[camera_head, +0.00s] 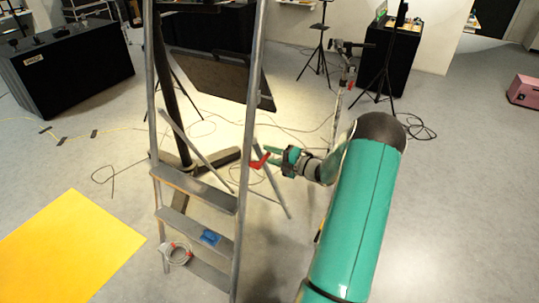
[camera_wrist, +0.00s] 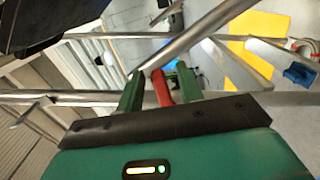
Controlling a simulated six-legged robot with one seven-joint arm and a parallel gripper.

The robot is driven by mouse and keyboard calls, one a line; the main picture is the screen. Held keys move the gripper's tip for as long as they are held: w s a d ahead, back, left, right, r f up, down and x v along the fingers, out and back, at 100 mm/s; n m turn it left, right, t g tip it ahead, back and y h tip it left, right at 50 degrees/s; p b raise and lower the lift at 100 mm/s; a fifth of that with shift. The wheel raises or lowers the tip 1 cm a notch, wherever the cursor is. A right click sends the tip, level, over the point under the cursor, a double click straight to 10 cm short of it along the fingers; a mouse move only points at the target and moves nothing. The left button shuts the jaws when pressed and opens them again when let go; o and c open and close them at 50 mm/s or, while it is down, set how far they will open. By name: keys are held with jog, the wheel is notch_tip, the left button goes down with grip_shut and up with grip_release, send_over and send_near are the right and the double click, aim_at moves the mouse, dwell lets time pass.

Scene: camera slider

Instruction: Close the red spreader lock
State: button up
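The red spreader lock (camera_head: 260,161) is a small bent handle beside the right rail of the metal stepladder (camera_head: 246,130), at the end of a thin diagonal bar. My gripper (camera_head: 273,157) is just right of it, with its green fingers pointing left towards it. In the wrist view the red lock (camera_wrist: 161,87) shows between my gripper's two green fingers (camera_wrist: 160,80), near a slanted metal bar (camera_wrist: 195,35). The fingers are apart, with small gaps beside the lock. Whether either finger touches it cannot be told.
A blue object (camera_head: 210,237) and a roll of tape (camera_head: 179,254) are on the ladder's lower steps. A dark panel (camera_head: 208,75) stands behind the ladder. Tripods and cables stand farther back. A yellow mat (camera_head: 70,250) lies at left; the floor at right is mostly clear.

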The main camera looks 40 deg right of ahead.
jog(key=v, duration=1.3)
jog(key=w+a+r+n+g+y, duration=0.1)
jog(key=a+r+n+g, duration=0.3)
jog(key=a+n, duration=0.45)
jog(key=w+a+r+n+g+y, duration=0.1)
jog(key=a+r+n+g, duration=0.3)
jog(key=a+n, duration=0.45)
jog(key=w+a+r+n+g+y, duration=0.1)
jog(key=a+r+n+g, duration=0.4)
jog(key=a, duration=0.6)
jog(key=s+a+r+n+h, duration=0.4)
jog(key=s+a+n, duration=0.3)
jog(key=n, duration=0.7)
jog(key=s+a+r+n+t+h, duration=0.1)
jog(key=s+a+r+n+h, duration=0.4)
jog(key=n, duration=0.9)
jog(key=s+a, duration=0.2)
jog(key=shift+s+t, duration=0.3)
jog(key=shift+s, duration=0.05)
jog(key=shift+a+r, duration=0.1)
jog(key=shift+a, duration=0.05)
